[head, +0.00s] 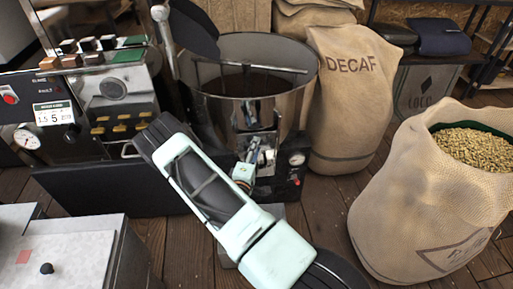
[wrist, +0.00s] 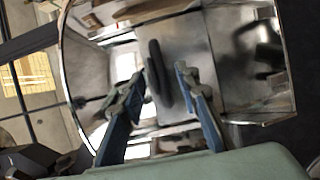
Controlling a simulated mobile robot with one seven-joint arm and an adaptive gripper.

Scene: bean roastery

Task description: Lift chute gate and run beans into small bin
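A round shiny metal drum (head: 222,105) with an open top stands at the centre of the head view, behind my arm. On its front is a metal chute area, mostly hidden by my gripper (head: 259,153). In the wrist view, my gripper (wrist: 161,78) has its two blue fingers apart. A dark upright handle (wrist: 157,72), seemingly of the chute gate, shows between the fingertips, with gaps visible. I cannot tell how deep between the fingers it is. A grey box (head: 294,214), perhaps the small bin, stands low behind my arm, mostly hidden; its inside is not visible.
A DECAF sack (head: 345,95) stands right of the drum. An open sack of pale beans (head: 425,205) is at the right. A control panel (head: 90,95) is at the left, and a grey-topped cabinet (head: 85,260) at front left. Wooden floor shows between them.

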